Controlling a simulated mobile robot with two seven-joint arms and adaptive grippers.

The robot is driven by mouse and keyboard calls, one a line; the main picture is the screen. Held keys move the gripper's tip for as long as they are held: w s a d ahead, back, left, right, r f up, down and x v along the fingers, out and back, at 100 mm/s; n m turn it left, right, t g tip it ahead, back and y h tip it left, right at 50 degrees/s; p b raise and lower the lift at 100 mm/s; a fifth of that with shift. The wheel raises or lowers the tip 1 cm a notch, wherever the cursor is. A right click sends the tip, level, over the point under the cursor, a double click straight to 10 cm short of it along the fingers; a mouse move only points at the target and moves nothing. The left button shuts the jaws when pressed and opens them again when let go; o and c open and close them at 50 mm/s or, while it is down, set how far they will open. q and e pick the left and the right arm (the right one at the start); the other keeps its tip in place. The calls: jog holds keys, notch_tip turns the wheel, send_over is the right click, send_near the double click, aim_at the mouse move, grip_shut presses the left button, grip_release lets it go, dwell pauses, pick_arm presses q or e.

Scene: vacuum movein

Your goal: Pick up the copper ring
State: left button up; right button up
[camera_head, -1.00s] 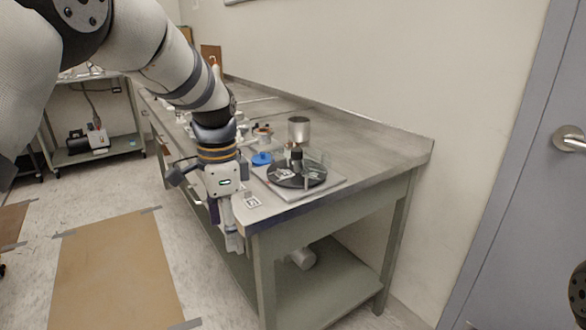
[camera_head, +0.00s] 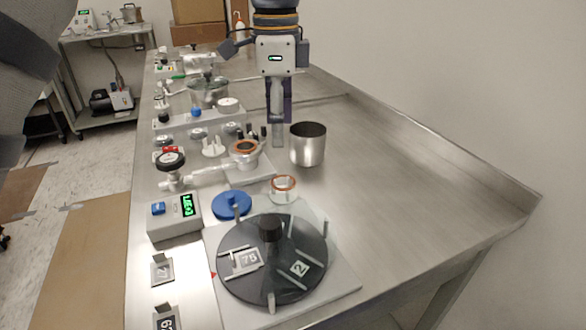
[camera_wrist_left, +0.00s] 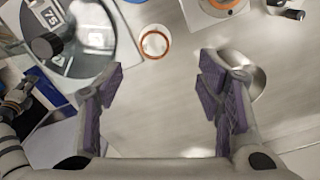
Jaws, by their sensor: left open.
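My left gripper (camera_head: 278,142) points down above the table, behind the loose ring. In the wrist view its fingers (camera_wrist_left: 162,78) are wide apart with nothing between them.
The metal cup (camera_head: 308,146) stands close to my left gripper. The dark disc (camera_head: 245,270) with a black knob lies on a pale plate. A blue lid (camera_head: 231,204) and a digital gauge (camera_head: 174,215) are at left. The table's right side is clear.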

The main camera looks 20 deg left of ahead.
pick_arm(q)
jog(key=f, duration=0.6)
jog(key=d+f, duration=0.1)
jog(key=f, duration=0.1)
jog(key=shift+s+f, duration=0.4)
jog(key=shift+w+a+f, duration=0.1)
jog(key=shift+f, duration=0.25)
jog(key=shift+f, duration=0.2)
jog(key=shift+c, duration=0.5)
jog(key=c, duration=0.8)
